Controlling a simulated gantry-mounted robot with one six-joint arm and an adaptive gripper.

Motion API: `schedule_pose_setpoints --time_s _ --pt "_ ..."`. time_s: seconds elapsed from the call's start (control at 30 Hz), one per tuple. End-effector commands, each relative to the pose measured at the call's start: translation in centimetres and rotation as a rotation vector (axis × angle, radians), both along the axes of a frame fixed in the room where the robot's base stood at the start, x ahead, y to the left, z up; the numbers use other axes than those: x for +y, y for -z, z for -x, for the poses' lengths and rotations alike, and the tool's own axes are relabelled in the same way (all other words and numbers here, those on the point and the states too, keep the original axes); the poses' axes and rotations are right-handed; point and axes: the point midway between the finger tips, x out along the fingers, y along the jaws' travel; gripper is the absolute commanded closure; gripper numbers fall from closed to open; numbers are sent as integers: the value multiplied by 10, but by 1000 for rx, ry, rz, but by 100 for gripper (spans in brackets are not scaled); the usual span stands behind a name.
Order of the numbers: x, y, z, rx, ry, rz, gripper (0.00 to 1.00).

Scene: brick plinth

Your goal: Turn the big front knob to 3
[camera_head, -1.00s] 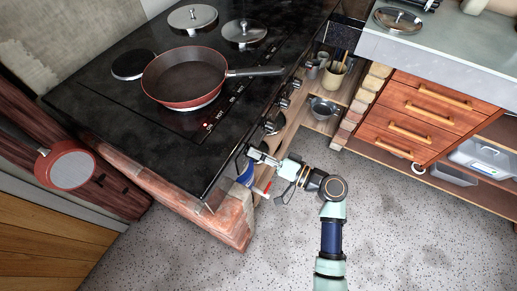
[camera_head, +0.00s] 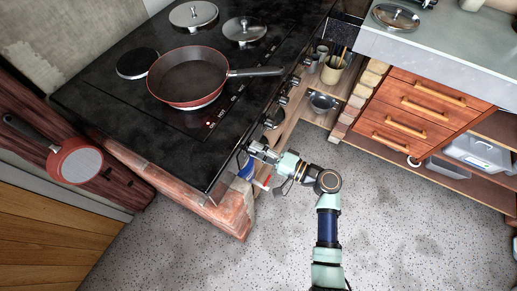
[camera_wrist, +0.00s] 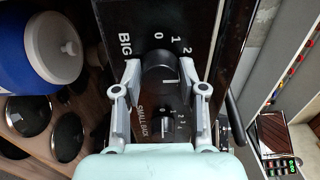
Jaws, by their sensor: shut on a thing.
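The big front knob (camera_wrist: 158,70) is a round black knob on the black control panel (camera_wrist: 126,20). In the wrist view it sits between the two fingers of my gripper (camera_wrist: 159,78), which is shut on it. The white digits 0, 1 and 2 show around its far side. The 3 cannot be made out there, and the label beginning "BIG" is partly hidden by a finger. A short white mark shows on the knob, but its exact setting is hard to read. In the head view my gripper (camera_head: 258,150) is at the stove's front edge and hides the knob.
A smaller knob (camera_wrist: 165,130) with its own digits is just below, between my finger bases. A blue container with a white lid (camera_wrist: 55,45) stands at the left. The stove top (camera_head: 110,110) carries a red pan (camera_head: 188,78). Drawers (camera_head: 425,105) stand at the right.

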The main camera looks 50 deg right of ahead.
Motion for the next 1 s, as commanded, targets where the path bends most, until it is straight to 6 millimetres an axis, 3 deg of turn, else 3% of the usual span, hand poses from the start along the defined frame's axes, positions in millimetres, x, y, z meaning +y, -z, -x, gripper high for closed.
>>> schedule_pose_setpoints --time_s 0.27,0.3,0.43,0.77,0.87,1.0 --pt "0 0 0 -1 0 1 94" --pt "0 0 0 -1 0 1 52" --pt "0 0 0 -1 0 1 33" --pt "-1 0 3 0 1 1 33" --pt "-5 1 17 0 4 0 33" --pt "-14 0 50 0 7 0 33"
